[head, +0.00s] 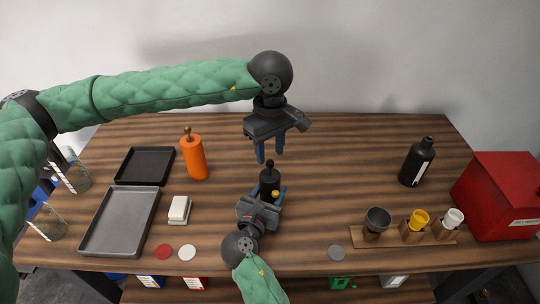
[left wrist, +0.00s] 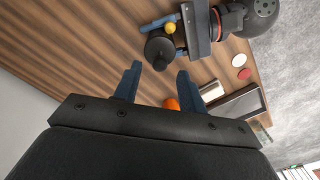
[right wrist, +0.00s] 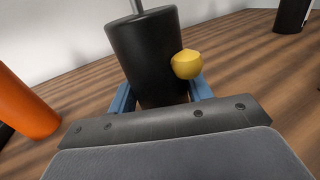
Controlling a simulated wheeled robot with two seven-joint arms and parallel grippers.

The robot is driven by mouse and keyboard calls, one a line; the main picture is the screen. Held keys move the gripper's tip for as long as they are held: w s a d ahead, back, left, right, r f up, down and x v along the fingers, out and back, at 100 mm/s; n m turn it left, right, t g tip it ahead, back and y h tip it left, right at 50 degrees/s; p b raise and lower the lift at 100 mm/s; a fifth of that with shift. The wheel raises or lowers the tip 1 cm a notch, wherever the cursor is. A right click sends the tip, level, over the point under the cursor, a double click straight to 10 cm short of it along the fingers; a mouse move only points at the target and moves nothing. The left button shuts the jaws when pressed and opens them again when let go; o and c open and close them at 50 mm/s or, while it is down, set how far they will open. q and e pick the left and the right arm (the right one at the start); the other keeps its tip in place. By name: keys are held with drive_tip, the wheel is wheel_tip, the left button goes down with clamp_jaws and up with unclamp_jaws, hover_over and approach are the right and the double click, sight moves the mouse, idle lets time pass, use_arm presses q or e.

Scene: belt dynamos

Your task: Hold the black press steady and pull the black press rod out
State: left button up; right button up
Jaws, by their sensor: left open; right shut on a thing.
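The black press (head: 268,184) stands upright near the middle of the table, with a small yellow knob (right wrist: 186,64) on its side. The black press rod (head: 269,164) sticks up from its top, ending in a dark knob; its metal shaft shows in the right wrist view (right wrist: 136,6). My right gripper (head: 270,192) is shut around the lower body of the press from the front. My left gripper (head: 269,151) is open and empty, pointing down just above and behind the rod knob. In the left wrist view the press (left wrist: 159,50) lies beyond the open fingers (left wrist: 157,82), apart from them.
An orange press (head: 194,158) stands to the left, near a black tray (head: 145,166), a grey tray (head: 119,222) and a white block (head: 179,209). A black bottle (head: 417,162), a wooden cup rack (head: 392,238) and a red box (head: 500,195) are on the right. Table beside the press is clear.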

sight(270, 161)
use_arm(q)
drive_tip(key=shift+f, duration=1.3)
use_arm(e)
drive_tip(key=shift+f, duration=0.15)
use_arm(q)
drive_tip(key=shift+c, duration=0.2)
clamp_jaws()
wheel_tip(270, 161, up, 5)
drive_tip(key=shift+f, duration=0.1)
use_arm(e)
drive_tip(key=shift+f, duration=0.1)
use_arm(q)
drive_tip(key=shift+w, duration=0.1)
use_arm(e)
drive_tip(key=shift+w, duration=0.1)
use_arm(q)
drive_tip(key=shift+o, duration=0.2)
unclamp_jaws()
wheel_tip(270, 161, up, 12)
drive_tip(key=shift+r, duration=0.2)
